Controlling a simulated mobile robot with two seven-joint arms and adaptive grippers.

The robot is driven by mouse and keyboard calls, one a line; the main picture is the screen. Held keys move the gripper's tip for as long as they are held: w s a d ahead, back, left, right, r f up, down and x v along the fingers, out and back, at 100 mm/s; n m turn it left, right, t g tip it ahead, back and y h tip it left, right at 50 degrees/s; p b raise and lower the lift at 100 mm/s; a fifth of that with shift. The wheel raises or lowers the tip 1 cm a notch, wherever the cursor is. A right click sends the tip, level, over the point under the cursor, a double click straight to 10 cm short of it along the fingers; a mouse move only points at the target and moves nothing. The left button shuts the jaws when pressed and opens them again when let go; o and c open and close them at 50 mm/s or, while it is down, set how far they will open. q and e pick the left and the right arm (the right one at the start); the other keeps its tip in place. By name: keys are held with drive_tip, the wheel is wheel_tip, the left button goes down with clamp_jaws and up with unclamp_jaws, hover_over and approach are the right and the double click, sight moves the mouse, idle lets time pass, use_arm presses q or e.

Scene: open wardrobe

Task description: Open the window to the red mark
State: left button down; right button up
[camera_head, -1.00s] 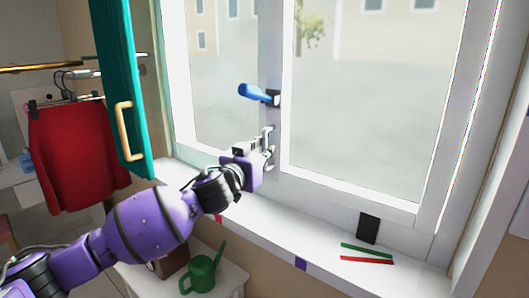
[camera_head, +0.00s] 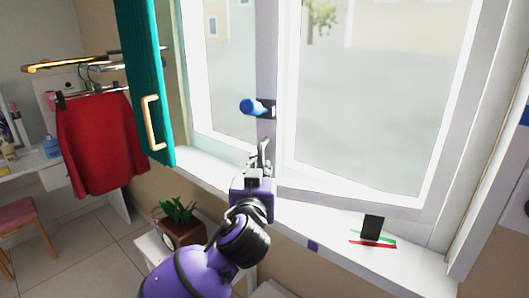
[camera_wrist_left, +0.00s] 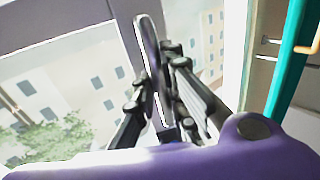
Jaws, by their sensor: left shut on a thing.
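The window sash (camera_head: 335,193) has a pale frame and a blue handle (camera_head: 256,106), and stands swung inward over the sill. A black tab (camera_head: 372,227) at the sash's lower edge covers part of the green mark (camera_head: 388,238). Its lower end lies just behind the red mark (camera_head: 373,244) on the sill. My left gripper (camera_head: 259,157) is at the sash's left edge, below the handle. My right gripper is not in view.
A teal door (camera_head: 149,80) with a wooden handle stands at the left of the window. The white sill (camera_head: 320,228) is clear apart from the marks. A potted plant (camera_head: 180,230) stands below it, close to my left arm. A red garment (camera_head: 100,145) hangs at the left.

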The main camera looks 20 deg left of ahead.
use_arm(q)
drive_tip(key=shift+n+y, duration=0.6)
drive_tip(key=shift+y, duration=0.3)
drive_tip(key=v, duration=0.4)
drive_tip(key=shift+s+a, duration=0.1)
drive_tip(key=shift+s, duration=0.35)
drive_tip(key=c, duration=1.8)
unclamp_jaws()
drive_tip(key=shift+o, duration=0.2)
drive_tip(key=v, duration=1.2)
drive_tip(key=shift+r, duration=0.3)
